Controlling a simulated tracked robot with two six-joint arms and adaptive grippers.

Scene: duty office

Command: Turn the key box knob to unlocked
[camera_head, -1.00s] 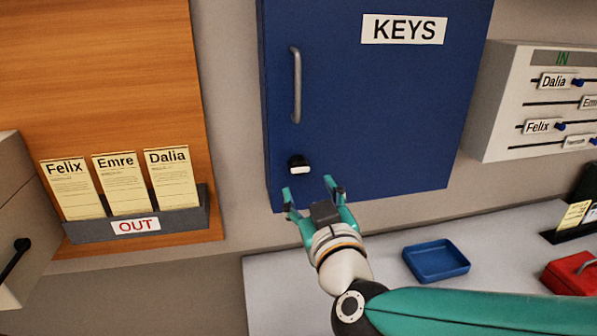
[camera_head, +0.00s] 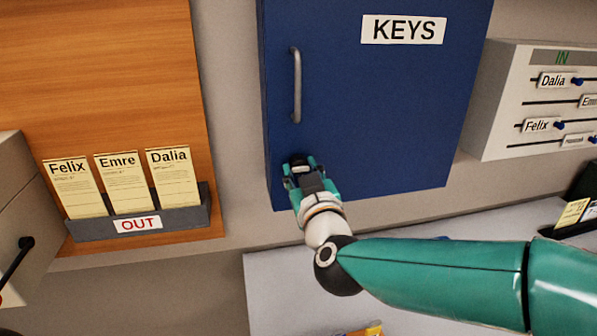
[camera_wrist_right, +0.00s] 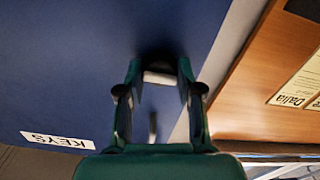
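The blue key box (camera_head: 385,110) hangs on the wall with a white KEYS label and a grey vertical handle (camera_head: 296,85). Its small knob (camera_head: 299,169) is below the handle, near the box's lower left corner; its pale bar lies roughly level. In the right wrist view the knob's pale bar (camera_wrist_right: 160,78) sits between the fingertips (camera_wrist_right: 159,75). The fingers partly hide the knob. My left gripper is not in view.
A grey OUT holder (camera_head: 140,225) with cards is on the wooden board (camera_head: 95,90) at left. A white IN panel (camera_head: 500,105) with name sliders is at right. A pale counter (camera_head: 275,300) lies below; my right arm crosses over it.

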